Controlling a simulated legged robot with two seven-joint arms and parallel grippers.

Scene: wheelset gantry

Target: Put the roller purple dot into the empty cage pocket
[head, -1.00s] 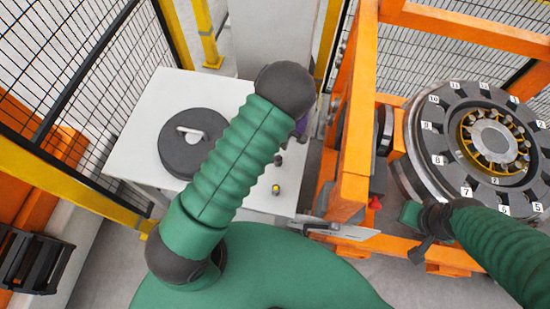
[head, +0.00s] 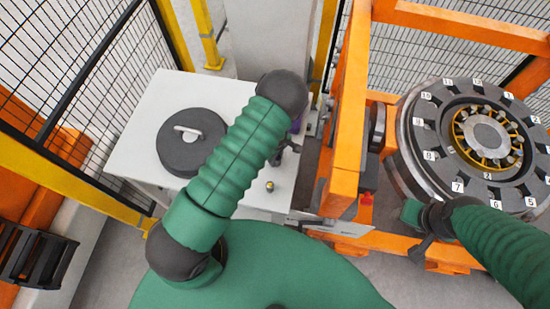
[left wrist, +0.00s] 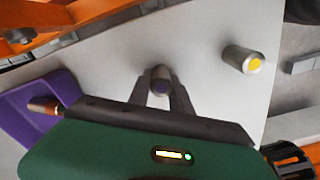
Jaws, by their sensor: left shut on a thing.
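The roller with the purple dot (left wrist: 160,83) is a small metal cylinder between my left gripper's two fingers (left wrist: 162,92), its dotted end facing the wrist camera. My left gripper (head: 281,157) is shut on it over the white table, mostly behind my arm in the head view. In the head view the roller cannot be made out. The yellow cage (head: 492,140), with several rollers around a grey hub, sits inside the dark numbered ring at right. Which pocket is empty is too small to tell. My right gripper (head: 424,243) is by the ring's lower left; its fingers are unclear.
A roller with a yellow dot (head: 270,186) stands on the white table (head: 137,150); it also shows in the left wrist view (left wrist: 243,61). A purple holder (left wrist: 28,108) with a copper-coloured piece is at left there. A dark round lid (head: 188,157) lies on the table. An orange gantry post (head: 345,130) stands between table and ring.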

